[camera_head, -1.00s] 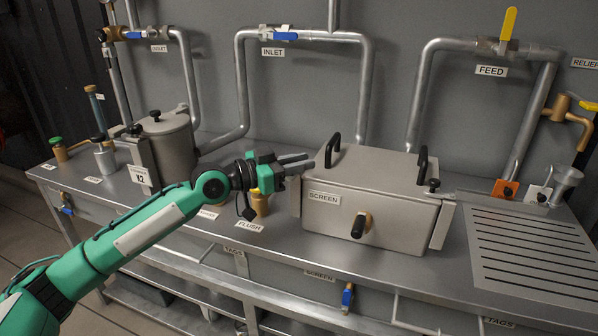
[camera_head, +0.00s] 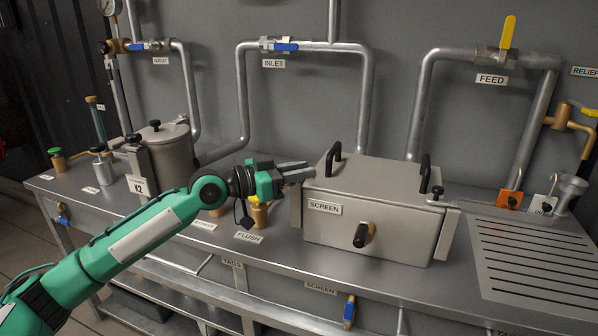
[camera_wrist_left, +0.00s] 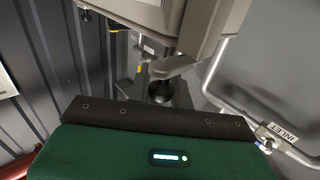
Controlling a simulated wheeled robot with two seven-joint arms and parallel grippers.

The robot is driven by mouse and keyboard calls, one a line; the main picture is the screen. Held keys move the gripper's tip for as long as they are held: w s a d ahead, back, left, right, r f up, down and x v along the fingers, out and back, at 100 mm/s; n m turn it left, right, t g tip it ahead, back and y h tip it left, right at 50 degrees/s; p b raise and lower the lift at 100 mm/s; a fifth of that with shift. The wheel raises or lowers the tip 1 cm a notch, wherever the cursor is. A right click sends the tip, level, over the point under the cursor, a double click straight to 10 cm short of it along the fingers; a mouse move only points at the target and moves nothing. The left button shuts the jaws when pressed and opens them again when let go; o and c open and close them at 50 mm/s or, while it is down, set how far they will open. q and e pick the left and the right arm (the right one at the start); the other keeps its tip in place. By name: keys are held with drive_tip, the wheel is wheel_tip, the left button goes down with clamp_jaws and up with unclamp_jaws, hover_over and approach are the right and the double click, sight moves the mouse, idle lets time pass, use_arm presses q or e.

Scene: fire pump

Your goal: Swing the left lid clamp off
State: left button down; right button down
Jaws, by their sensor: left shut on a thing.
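The grey screen box (camera_head: 380,215) stands on the bench with its lid down and two black handles on top. The left lid clamp (camera_head: 296,207) is a grey upright bar against the box's left side; its top is hidden behind my gripper in the head view. My left gripper (camera_head: 296,170) is shut at the clamp's top, its grey fingers pointing right. In the left wrist view, a grey clamp arm (camera_wrist_left: 175,69) with a black knob (camera_wrist_left: 160,92) shows beyond the green gripper body. The right lid clamp (camera_head: 448,228) has its black knob at the lid's right edge. My right gripper is not seen.
A grey canister (camera_head: 170,155) stands left of my arm on the bench. A brass fitting (camera_head: 259,214) by the FLUSH label sits just below my gripper. A slotted drain plate (camera_head: 530,265) lies right of the box. Inlet pipes (camera_head: 243,95) rise behind.

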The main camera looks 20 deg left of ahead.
use_arm(q)
drive_tip(key=c, duration=1.3)
unclamp_jaws()
drive_tip(key=shift+o, duration=0.2)
drive_tip(key=shift+a, duration=0.1)
drive_tip(key=shift+s+a, duration=0.1)
drive_tip(key=shift+a, duration=0.05)
drive_tip(key=b+v, duration=0.3)
drive_tip(key=v, duration=1)
drive_tip(key=shift+s+b, duration=0.2)
drive_tip(key=shift+b, duration=0.15)
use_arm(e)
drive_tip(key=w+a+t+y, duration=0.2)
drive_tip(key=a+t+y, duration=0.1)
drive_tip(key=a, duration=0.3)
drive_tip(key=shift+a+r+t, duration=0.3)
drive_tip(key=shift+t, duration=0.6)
use_arm(q)
drive_tip(key=shift+a, duration=0.1)
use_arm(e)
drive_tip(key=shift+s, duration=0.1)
